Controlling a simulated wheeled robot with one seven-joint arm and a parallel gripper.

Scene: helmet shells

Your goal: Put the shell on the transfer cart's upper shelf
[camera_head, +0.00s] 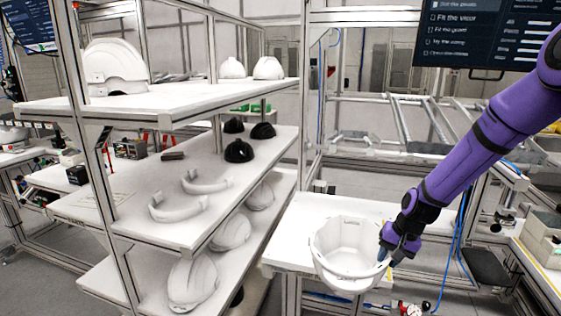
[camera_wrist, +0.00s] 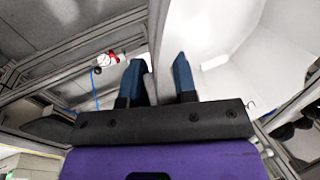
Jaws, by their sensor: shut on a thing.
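A white helmet shell (camera_head: 345,262) is open side up, in front of and partly over a small white worktop. My gripper (camera_head: 386,252) is shut on its right rim. In the wrist view the blue fingers of my gripper (camera_wrist: 160,78) straddle the shell's wall, and the white shell (camera_wrist: 205,35) fills the upper middle. Whether the shell touches the worktop is hard to tell. A framed shelf unit with an upper shelf (camera_head: 190,98) stands at the left; I cannot tell whether it is the transfer cart.
The upper shelf carries several white shells (camera_head: 232,68). The middle shelf (camera_head: 150,228) holds white curved parts and black pieces; more shells lie below. The white worktop (camera_head: 300,228) looks bare around the shell. A metal post (camera_head: 303,120) stands between shelves and worktop. Grey bins (camera_head: 545,235) stand at right.

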